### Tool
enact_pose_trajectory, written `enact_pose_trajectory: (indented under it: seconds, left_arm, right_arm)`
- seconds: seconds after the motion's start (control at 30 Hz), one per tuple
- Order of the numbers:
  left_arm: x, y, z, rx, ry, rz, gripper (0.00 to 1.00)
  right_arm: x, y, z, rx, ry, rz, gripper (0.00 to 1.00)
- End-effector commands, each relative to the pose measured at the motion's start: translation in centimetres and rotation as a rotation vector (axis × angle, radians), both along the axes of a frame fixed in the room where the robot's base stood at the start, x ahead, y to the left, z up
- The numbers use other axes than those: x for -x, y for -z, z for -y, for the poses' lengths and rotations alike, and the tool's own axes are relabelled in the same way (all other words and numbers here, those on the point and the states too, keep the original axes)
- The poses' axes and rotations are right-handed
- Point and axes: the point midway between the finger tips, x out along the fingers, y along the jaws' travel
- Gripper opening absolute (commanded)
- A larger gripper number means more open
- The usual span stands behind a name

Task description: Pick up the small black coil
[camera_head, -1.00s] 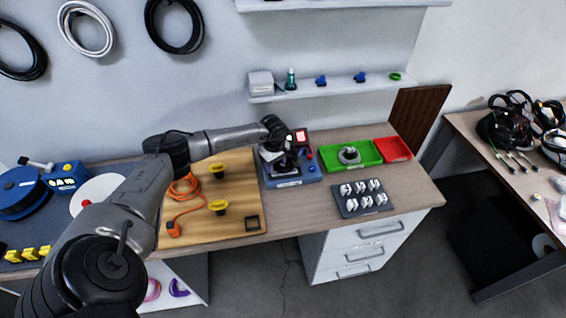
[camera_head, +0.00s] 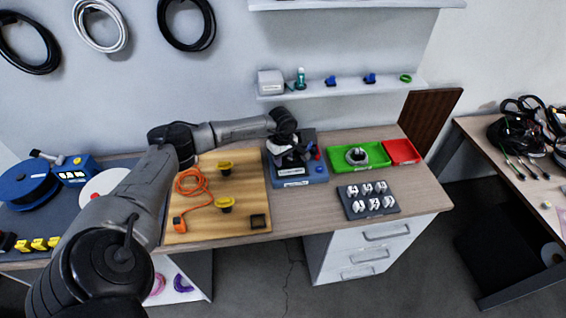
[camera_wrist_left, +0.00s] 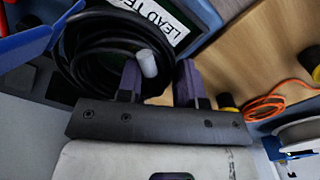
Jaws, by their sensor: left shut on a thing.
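The small black coil (camera_wrist_left: 92,62) shows large in the left wrist view, with several loops and a light grey cylindrical piece (camera_wrist_left: 148,63) on its near side. My left gripper (camera_wrist_left: 160,82) is shut on the coil's right side, with dark fingers either side of it. In the head view my left gripper (camera_head: 289,158) is over the blue lead test station (camera_head: 299,181), reaching down from the bent wrist. There the coil is too dark and covered to make out clearly. My right gripper is in neither current view.
A wooden board (camera_head: 240,229) with an orange cable (camera_head: 190,184) and yellow pegs lies left of the station. A green tray (camera_head: 377,151), a red tray (camera_head: 402,150) and a dark rack (camera_head: 357,212) of white pieces stand right. A shelf (camera_head: 340,89) hangs above.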

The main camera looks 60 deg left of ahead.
Motion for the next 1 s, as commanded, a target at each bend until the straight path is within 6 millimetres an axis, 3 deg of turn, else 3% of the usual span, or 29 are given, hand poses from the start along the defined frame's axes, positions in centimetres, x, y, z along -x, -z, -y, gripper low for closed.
enact_pose_trajectory:
  seconds: [0.07, 0.5, 1.0]
  left_arm:
    - [-0.1, -1.7, -0.1, -0.002, 0.001, 0.005, 0.05]
    - [-6.0, -6.5, 6.3, 0.003, 0.003, 0.006, 0.04]
    - [-8.1, -8.4, 8.5, 0.001, 0.010, 0.002, 0.04]
  right_arm:
    - [0.0, 0.0, 0.0, 0.001, -0.001, 0.000, 0.00]
    - [0.0, 0.2, -0.1, -0.003, 0.002, 0.001, 0.00]
    - [0.0, 0.2, -0.3, -0.010, 0.006, 0.001, 0.00]
